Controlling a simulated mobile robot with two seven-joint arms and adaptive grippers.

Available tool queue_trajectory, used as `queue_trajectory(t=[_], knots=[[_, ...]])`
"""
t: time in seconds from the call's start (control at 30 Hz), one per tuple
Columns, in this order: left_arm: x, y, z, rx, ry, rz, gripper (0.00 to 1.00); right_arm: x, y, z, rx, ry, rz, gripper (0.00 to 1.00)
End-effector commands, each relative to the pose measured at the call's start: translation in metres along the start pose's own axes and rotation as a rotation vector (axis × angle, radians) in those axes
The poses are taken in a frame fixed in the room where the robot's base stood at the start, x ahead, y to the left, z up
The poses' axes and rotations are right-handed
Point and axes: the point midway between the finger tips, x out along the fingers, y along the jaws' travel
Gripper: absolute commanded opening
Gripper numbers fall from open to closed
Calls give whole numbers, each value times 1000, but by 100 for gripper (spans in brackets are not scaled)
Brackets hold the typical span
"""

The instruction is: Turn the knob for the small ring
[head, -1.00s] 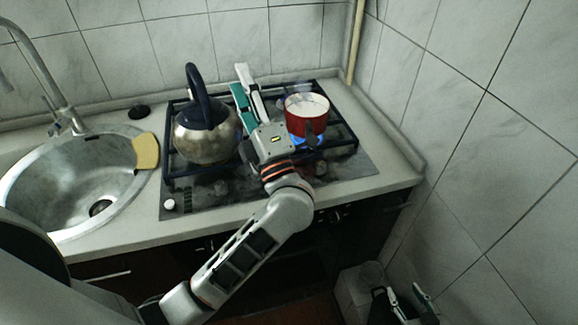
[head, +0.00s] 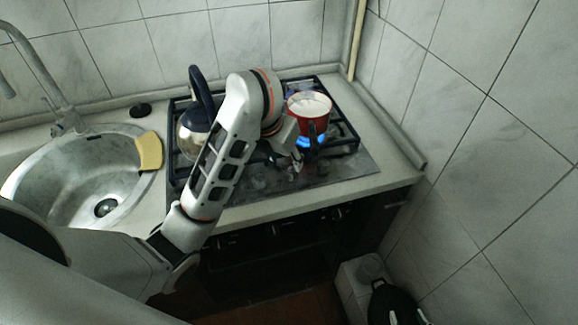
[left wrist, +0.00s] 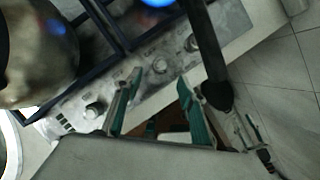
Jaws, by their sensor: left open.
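The hob's control knobs show in the left wrist view: one at left (left wrist: 95,108), one in the middle (left wrist: 160,65) and one at right (left wrist: 191,43). The labels are too blurred to tell which serves the small ring. My left gripper (left wrist: 159,78) is open and empty, its teal fingers pointing at the panel. The middle knob appears just beyond the gap between the fingertips; contact cannot be told. In the head view, my left gripper (head: 296,168) is over the hob's front strip and hides part of it. My right gripper (head: 398,305) is low at bottom right, its fingers unclear.
A red pot (head: 297,113) with white contents stands over a blue flame, its dark handle (left wrist: 208,50) close to my left gripper. A steel kettle (left wrist: 40,50) is at left, partly behind my arm in the head view. A sink (head: 60,180) and yellow sponge (head: 150,151) lie further left.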

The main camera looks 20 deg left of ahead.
Motion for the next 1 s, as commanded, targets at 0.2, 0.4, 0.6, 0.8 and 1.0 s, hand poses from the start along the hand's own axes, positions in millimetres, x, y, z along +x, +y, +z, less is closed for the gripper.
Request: queue_trajectory(t=[0.2,0.4,0.6,0.8,1.0], knots=[[15,-3,-2,-1,6,-8,41,0,0,0,0,-1,0,40],[39,-2,-2,-2,7,-6,41,0,0,0,0,1,0,40],[62,-2,-1,-2,5,-4,41,0,0,-1,0,2,-1,40],[75,-1,-1,-2,3,-3,41,0,0,-1,0,2,-1,40],[78,-1,-1,-2,2,-2,41,0,0,-1,0,2,-1,40]])
